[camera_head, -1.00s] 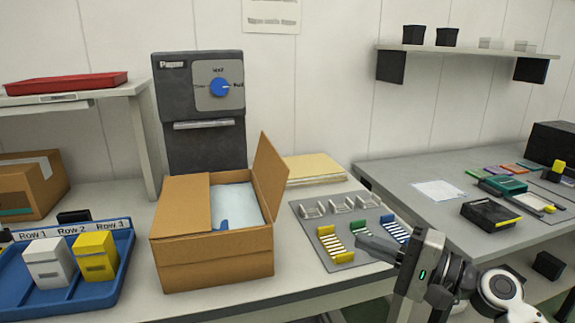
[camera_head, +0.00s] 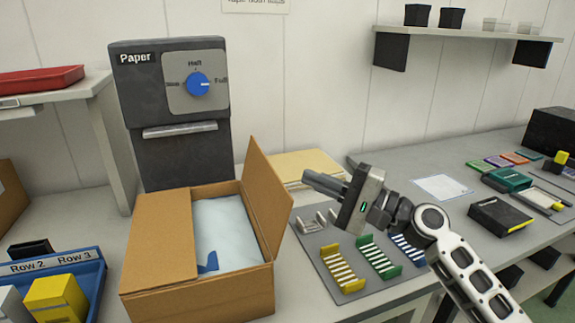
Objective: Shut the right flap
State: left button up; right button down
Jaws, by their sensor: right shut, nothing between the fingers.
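The cardboard box (camera_head: 205,297) stands on the table in the middle left. Its left flap (camera_head: 162,238) lies flat over the left part of the opening. Its right flap (camera_head: 267,198) stands up, tilted a little outward to the right. Between them a pale blue-white packing sheet (camera_head: 226,230) with a blue patch shows inside. My right gripper (camera_head: 322,184) is shut and empty. It is to the right of the right flap, near its upper part, and apart from it, pointing left. My left gripper is out of view.
A dark paper dispenser (camera_head: 172,110) stands behind the box. A grey mat (camera_head: 336,250) with coloured racks lies right of the box, below my right gripper. A blue tray (camera_head: 90,268) with small boxes is at the left. Yellowish sheets (camera_head: 300,165) lie behind the right flap.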

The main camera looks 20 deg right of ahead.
aim_at(267, 166)
jog(key=a, duration=0.1)
jog(key=w+a+r+p, duration=0.1)
jog(key=a+p, duration=0.1)
jog(key=a, duration=0.1)
jog(key=shift+w+r, duration=0.15)
jog(key=shift+r, duration=0.1)
jog(key=shift+a, duration=0.5)
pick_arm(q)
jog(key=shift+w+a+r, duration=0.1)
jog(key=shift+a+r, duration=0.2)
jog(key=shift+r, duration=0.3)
pick_arm(e)
jog(key=shift+a, duration=0.1)
